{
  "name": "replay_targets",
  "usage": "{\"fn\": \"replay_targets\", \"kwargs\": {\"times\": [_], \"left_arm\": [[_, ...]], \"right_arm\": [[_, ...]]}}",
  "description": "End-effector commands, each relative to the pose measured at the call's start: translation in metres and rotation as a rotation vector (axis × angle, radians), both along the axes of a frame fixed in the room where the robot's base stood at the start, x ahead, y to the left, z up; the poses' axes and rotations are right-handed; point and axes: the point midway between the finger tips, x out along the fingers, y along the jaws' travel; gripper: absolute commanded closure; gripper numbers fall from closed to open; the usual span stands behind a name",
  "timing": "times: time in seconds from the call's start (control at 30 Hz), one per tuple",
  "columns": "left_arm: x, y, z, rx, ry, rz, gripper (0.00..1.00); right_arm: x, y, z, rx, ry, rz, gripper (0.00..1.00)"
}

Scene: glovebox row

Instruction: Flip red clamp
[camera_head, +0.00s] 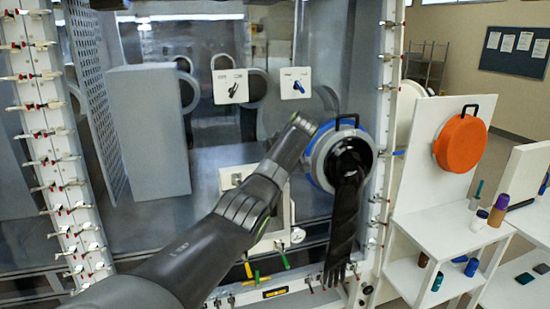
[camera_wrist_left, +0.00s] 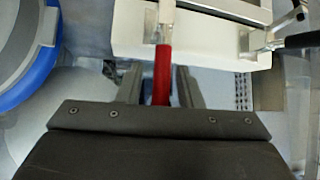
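The red clamp shows in the left wrist view as a red handle (camera_wrist_left: 162,75) running down from a metal bracket on a white block (camera_wrist_left: 205,40). My left gripper (camera_wrist_left: 160,88) has its two fingers on either side of the handle. A gap shows between the handle and each finger, so it is open around the handle, not shut on it. In the head view my left gripper (camera_head: 303,125) is at the upper left of the blue-ringed port (camera_head: 316,160) and hides the clamp there. My right gripper is in neither view.
A black glove (camera_head: 344,215) hangs from the port. Another clamp with a black handle (camera_wrist_left: 303,39) is to the right in the wrist view. Clamps line the left post (camera_head: 45,140). An orange round cover (camera_head: 461,142) and white shelves (camera_head: 450,240) with bottles stand right.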

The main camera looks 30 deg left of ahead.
Motion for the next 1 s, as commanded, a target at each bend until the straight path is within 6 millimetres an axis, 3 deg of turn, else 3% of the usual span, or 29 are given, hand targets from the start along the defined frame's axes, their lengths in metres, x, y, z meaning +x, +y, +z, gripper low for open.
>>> {"fn": "replay_targets", "kwargs": {"times": [0.47,0.67,1.0], "left_arm": [[-0.003,-0.008,0.007,0.003,-0.003,-0.002,0.65],[-0.015,-0.032,0.031,0.002,-0.007,-0.004,0.65],[-0.043,-0.084,0.09,0.0,-0.005,-0.003,0.65]], "right_arm": [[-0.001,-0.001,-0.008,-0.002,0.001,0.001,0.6],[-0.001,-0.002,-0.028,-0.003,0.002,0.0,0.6],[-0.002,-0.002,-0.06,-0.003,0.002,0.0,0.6]]}}
